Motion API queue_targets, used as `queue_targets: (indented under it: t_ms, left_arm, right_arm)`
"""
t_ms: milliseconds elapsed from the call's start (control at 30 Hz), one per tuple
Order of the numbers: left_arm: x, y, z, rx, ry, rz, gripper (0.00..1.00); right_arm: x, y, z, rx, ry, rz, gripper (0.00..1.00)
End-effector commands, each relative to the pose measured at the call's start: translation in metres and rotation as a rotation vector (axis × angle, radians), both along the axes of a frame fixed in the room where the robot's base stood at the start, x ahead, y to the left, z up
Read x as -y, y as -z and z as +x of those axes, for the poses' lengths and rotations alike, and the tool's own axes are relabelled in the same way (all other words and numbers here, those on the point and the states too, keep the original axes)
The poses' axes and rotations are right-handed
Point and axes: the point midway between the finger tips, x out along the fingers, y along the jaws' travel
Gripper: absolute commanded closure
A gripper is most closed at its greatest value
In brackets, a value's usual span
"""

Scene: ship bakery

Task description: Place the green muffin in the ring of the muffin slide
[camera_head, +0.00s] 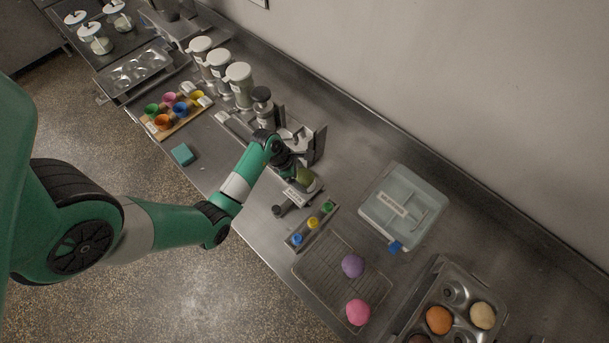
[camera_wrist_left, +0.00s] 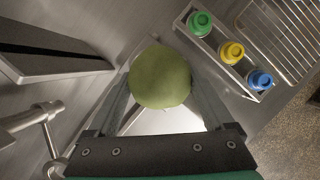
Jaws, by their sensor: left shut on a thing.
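The green muffin (camera_wrist_left: 160,76) is round and dull olive green. It sits between the two fingers of my left gripper (camera_wrist_left: 160,98), which is shut on it. In the head view the green muffin (camera_head: 306,177) is partly covered by my left gripper (camera_head: 296,172). My right gripper is not in view.
A rack with green, yellow and blue pieces (camera_head: 313,223) lies close beside the slide. A wire rack (camera_head: 330,276) holds a purple and a pink muffin. A lidded clear box (camera_head: 403,205) and a muffin tin (camera_head: 455,297) are to the right. Tall canisters (camera_head: 239,86) stand behind.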

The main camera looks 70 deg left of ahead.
Motion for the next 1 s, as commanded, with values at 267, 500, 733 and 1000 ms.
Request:
queue_targets:
  t_ms: [267,500,733,1000]
  left_arm:
    - [-0.013,0.022,0.014,0.001,0.000,0.001,0.45]
    - [-0.015,0.054,0.016,-0.002,0.000,-0.002,0.45]
    - [-0.015,0.057,0.016,0.000,0.000,0.001,0.45]
    - [-0.015,0.059,0.016,0.000,0.000,0.000,0.00]
  right_arm:
    - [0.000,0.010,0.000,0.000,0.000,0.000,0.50]
    - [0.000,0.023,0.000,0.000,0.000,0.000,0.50]
    - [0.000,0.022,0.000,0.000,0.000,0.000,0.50]
    - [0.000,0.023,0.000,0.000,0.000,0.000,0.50]
